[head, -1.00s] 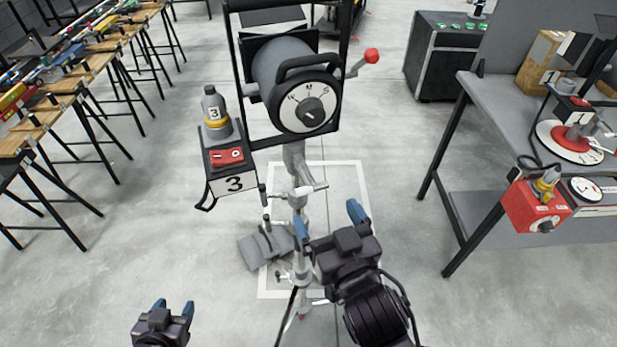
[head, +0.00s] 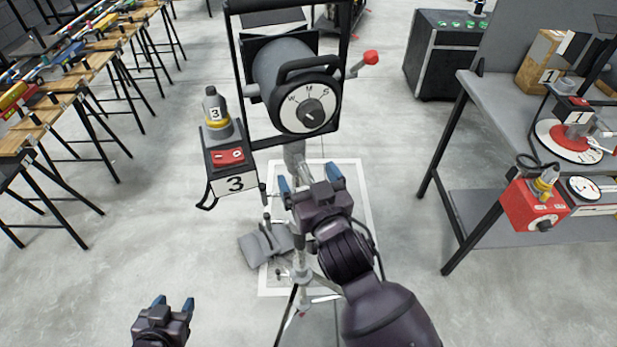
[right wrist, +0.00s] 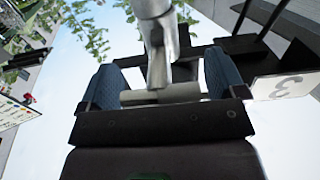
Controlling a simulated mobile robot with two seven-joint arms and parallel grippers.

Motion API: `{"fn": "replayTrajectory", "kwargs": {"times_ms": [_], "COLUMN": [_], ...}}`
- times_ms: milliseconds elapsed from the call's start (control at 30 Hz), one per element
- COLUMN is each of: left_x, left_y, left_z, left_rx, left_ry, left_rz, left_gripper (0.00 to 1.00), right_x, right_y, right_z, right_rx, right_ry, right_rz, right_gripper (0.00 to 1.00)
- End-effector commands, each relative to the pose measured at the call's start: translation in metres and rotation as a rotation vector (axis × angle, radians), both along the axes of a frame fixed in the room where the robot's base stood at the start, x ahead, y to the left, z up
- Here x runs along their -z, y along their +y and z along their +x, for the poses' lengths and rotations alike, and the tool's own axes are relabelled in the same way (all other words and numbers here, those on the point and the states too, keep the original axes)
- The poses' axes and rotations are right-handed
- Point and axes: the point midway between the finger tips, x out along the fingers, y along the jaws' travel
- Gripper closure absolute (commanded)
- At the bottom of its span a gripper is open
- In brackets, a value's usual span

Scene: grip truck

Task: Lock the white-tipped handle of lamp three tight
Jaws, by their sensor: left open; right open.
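Lamp three (head: 285,70) is a grey drum with a dial face, held in a black yoke on an upright stand. A box marked 3 (head: 235,184) hangs at its left. My right gripper (head: 309,178) is open at the stand just below the lamp and hides the handle there in the head view. In the right wrist view a pale crosswise bar (right wrist: 160,95), seemingly the handle, lies between the open fingers, joined to the grey post (right wrist: 158,60). Its white tip cannot be made out. My left gripper (head: 173,302) is open and empty at lower left, away from the stand.
A red-knobbed lever (head: 370,57) sticks out right of the lamp. A grey sandbag (head: 262,246) lies at the stand's foot. A grey workbench (head: 500,110) stands at right and wooden trestle tables (head: 90,70) at left.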

Motion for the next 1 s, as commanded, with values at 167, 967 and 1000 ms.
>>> {"fn": "replayTrajectory", "kwargs": {"times_ms": [167,967,1000], "left_x": [0.001,-0.016,-0.016], "left_y": [0.0,0.0,0.001], "left_z": [-0.001,-0.001,-0.001], "left_rx": [0.0,0.0,0.0], "left_ry": [0.002,0.002,0.002], "left_rz": [0.0,0.0,0.0], "left_gripper": [0.46,0.46,0.46], "right_x": [0.0,0.0,0.0], "right_y": [0.0,0.0,0.0], "right_z": [0.0,0.0,0.0], "right_rx": [0.0,0.007,0.007], "right_ry": [0.0,-0.06,-0.06], "right_rz": [0.0,-0.167,-0.167], "right_gripper": [0.29,0.6,0.6]}}
